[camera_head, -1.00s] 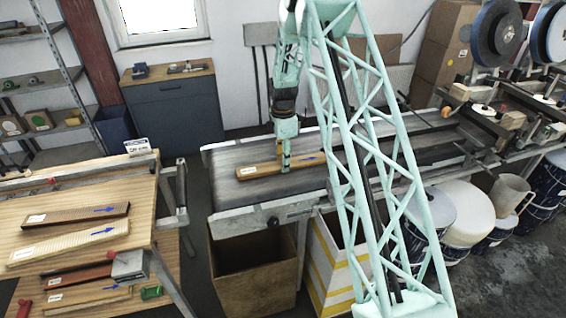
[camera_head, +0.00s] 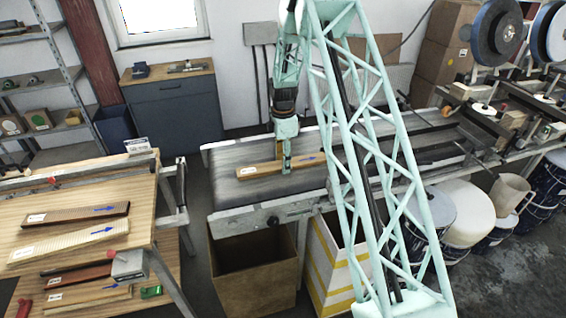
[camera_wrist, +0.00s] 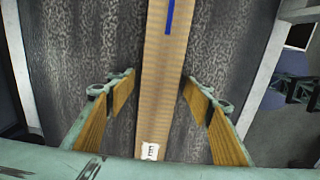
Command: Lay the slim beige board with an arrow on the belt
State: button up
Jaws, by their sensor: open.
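A slim tan board (camera_head: 258,169) with a blue arrow lies flat on the belt (camera_head: 225,194), lengthwise along it; it also shows in the wrist view (camera_wrist: 160,90), with a white label at its near end. My gripper (camera_head: 284,162) is over this board. In the wrist view my gripper (camera_wrist: 160,85) is open, one wood-faced finger on each side of the board, with a gap on both sides. Another slim beige board (camera_head: 90,304) with a blue arrow lies on the low level at the front left.
The wooden table (camera_head: 140,188) at left holds a dark board (camera_head: 75,215) and a wide pale board (camera_head: 68,243). A slim red-brown board (camera_head: 80,276) lies lower down. An open cardboard box (camera_head: 250,285) stands below the belt's near end. Bare belt lies beside the board.

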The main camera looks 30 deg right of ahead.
jog(key=shift+r, duration=0.2)
notch_tip(320, 180, up, 12)
dwell(0.7)
dwell(0.6)
